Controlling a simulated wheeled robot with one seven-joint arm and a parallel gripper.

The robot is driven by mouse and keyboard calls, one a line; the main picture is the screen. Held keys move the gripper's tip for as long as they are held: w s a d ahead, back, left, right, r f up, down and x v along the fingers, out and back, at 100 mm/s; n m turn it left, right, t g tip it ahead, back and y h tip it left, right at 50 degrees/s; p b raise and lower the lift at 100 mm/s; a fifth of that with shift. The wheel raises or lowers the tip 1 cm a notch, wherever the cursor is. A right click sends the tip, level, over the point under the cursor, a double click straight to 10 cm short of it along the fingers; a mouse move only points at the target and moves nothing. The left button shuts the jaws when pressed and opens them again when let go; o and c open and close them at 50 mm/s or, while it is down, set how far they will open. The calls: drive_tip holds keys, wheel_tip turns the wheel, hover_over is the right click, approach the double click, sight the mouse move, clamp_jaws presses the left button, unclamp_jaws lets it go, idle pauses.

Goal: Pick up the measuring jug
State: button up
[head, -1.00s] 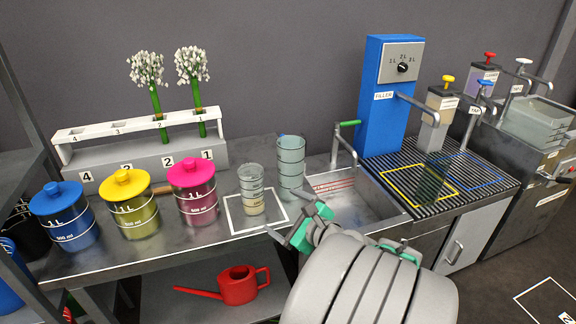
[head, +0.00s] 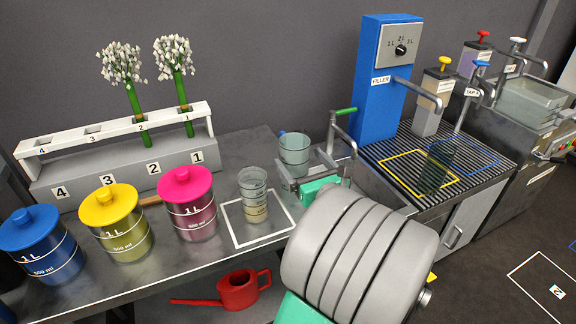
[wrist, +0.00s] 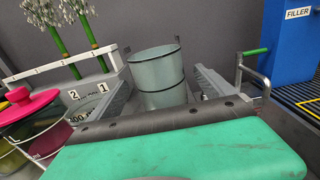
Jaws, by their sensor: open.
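A clear grey-green cylindrical vessel with dark rings (head: 294,155) stands upright at the back of the bench by the sink. It also shows in the wrist view (wrist: 157,75), between my fingers. A smaller clear vessel with white markings and beige contents (head: 254,196) stands in a white square outline; it is partly hidden at the left in the wrist view (wrist: 84,118). I cannot tell for certain which is the measuring jug. My gripper (head: 308,168) is open, with fingers to either side of the ringed vessel; I cannot tell whether they touch it.
Blue (head: 40,245), yellow (head: 117,225) and pink-lidded (head: 188,205) canisters stand to the left. A rack with white flowers (head: 120,135) is behind. The green-handled tap (head: 340,125) is close at right, before the blue filler (head: 385,90). A red watering can (head: 238,290) sits below.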

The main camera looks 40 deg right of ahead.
sight(288, 145)
drive_tip(key=x, duration=0.5)
drive_tip(key=shift+w+f+b, duration=0.1)
drive_tip(key=shift+w+b, duration=0.15)
drive_tip(key=shift+b, duration=0.1)
drive_tip(key=shift+c, duration=0.2)
drive_tip(key=c, duration=1.9)
clamp_jaws()
